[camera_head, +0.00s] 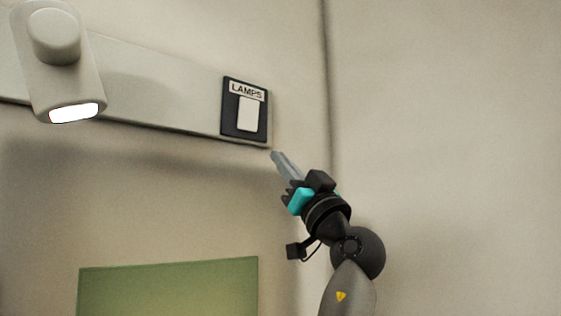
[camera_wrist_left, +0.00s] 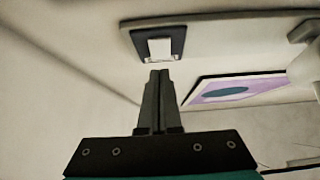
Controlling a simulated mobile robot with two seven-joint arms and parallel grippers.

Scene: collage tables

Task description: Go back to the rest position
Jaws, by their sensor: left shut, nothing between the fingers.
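My left gripper (camera_head: 275,155) is raised in front of the wall, below and to the right of the lamp switch in the head view. Its fingers are closed together with nothing between them. In the left wrist view the fingers (camera_wrist_left: 159,73) point toward the lamp switch (camera_wrist_left: 160,47), with a small gap showing below it. The switch (camera_head: 246,110) is a dark plate with a white rocker and the label LAMPS, mounted at the right end of a pale rail. My right gripper is not in either view.
The pale rail (camera_head: 165,95) runs along the wall. A lamp (camera_head: 62,60) on it is lit. A green panel (camera_head: 170,290) is at the bottom left. A purple picture (camera_wrist_left: 235,90) shows in the wrist view. The wall right of my arm is bare.

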